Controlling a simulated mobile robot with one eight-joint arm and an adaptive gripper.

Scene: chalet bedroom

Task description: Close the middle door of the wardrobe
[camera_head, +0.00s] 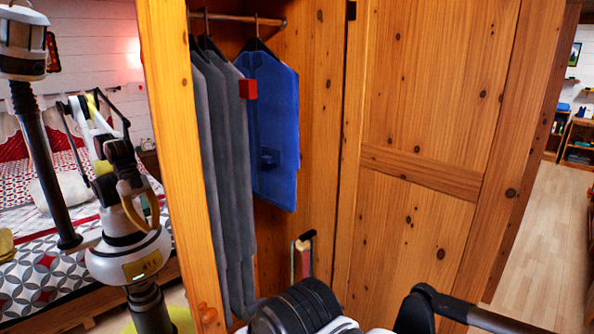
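The wooden wardrobe (320,130) stands open in front of me. A broad panelled door (425,140) shows to the right of the opening. I cannot tell for certain which door is the middle one.
Grey garments (215,150) and a blue garment (270,130) hang from a rail (235,17) inside the wardrobe. A bed (40,275) is at the left. Dark and white parts, seemingly mine, cover the bottom centre. Clear wooden floor (550,225) lies at the right.

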